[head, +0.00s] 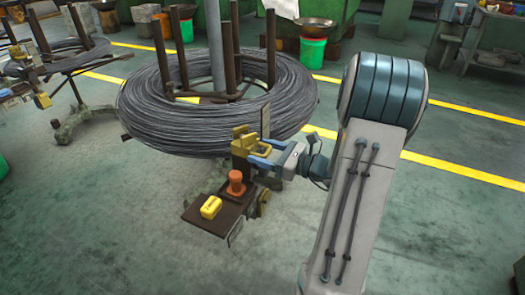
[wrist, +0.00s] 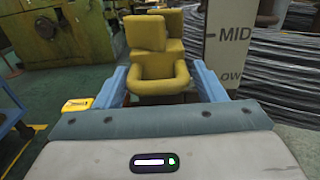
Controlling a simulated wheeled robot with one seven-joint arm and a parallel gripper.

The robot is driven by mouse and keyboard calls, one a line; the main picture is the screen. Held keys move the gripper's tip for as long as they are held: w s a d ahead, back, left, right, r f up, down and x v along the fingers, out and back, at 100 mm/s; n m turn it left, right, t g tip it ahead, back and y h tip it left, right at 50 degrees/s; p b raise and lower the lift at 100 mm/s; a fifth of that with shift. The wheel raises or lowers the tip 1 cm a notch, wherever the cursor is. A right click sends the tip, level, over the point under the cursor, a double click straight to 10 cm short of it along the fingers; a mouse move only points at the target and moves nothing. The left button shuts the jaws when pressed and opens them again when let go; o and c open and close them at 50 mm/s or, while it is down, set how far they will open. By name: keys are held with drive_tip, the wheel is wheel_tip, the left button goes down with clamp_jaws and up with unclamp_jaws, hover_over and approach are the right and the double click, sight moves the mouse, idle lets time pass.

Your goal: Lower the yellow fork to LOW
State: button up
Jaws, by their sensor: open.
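The yellow fork (head: 241,146) stands at the near edge of the wire coil in the head view. In the wrist view the yellow fork (wrist: 150,65) is upright, with a loop-shaped lower part facing me. A pale scale plate (wrist: 228,45) marked MID and LOW stands just right of it. The fork's exact level against the marks is hard to tell. My gripper (wrist: 160,76) is open, with one blue finger on each side of the fork's lower part. I cannot tell whether either finger touches it. My gripper (head: 265,152) also shows in the head view.
A large wire coil (head: 150,115) on a posted stand lies right behind the fork. Below are an orange knob (head: 236,184) and a yellow block (head: 210,207) on a brown plate (head: 192,220). Another coil (head: 60,58) stands at far left. The near floor is clear.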

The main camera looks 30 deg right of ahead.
drive_tip(key=p+v, duration=0.2)
drive_tip(key=v, duration=1.1)
